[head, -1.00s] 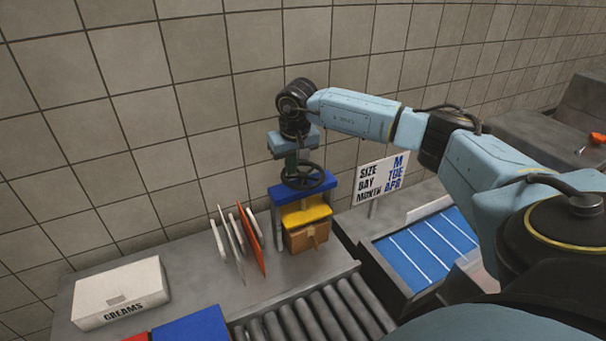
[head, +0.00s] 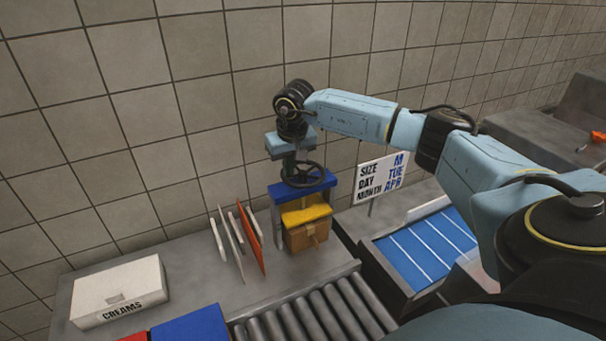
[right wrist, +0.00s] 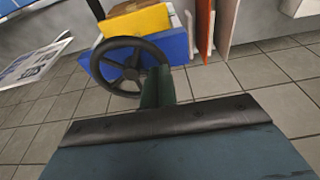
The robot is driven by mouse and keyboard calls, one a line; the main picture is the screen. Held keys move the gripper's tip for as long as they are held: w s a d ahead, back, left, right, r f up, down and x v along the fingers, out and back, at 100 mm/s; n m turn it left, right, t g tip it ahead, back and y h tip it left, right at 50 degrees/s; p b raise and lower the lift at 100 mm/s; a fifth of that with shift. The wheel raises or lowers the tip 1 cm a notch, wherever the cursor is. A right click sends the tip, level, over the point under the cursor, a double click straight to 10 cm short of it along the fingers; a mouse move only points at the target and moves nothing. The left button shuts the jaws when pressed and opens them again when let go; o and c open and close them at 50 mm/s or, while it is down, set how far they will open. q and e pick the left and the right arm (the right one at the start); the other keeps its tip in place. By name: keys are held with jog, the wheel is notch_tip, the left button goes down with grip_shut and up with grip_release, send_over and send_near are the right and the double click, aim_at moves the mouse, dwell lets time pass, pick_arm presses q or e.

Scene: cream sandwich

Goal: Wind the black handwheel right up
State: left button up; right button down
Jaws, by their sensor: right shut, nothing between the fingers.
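The black handwheel (head: 316,172) lies flat on its spindle above the blue top of a press (head: 325,184) against the tiled wall. It also shows in the right wrist view, its rim (right wrist: 101,63) and spokes clear on the left. Under the blue top are a yellow plate (head: 306,216) and a brown block (head: 301,238). My right gripper (head: 290,172) points down at the wheel's left part, its dark green fingers shut and empty. In the right wrist view the fingers (right wrist: 157,85) overlap the rim's right side; I cannot tell whether they touch it. My left gripper is out of view.
Upright thin boards (head: 246,236), white and orange, stand left of the press. A white CREAMS box (head: 120,290) is at the left. A roller conveyor (head: 315,315) runs in front. A date sign (head: 383,172) and blue tray (head: 425,247) are at the right.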

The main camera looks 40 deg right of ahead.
aim_at(303, 182)
jog(key=shift+f+b, duration=0.45)
jog(key=shift+f, duration=0.25)
jog(key=shift+f, duration=0.1)
jog(key=shift+s, duration=0.15)
jog(key=shift+s+d, duration=0.25)
jog(key=shift+s, duration=0.65)
jog(key=shift+s+d, duration=0.6)
jog(key=shift+s, duration=0.15)
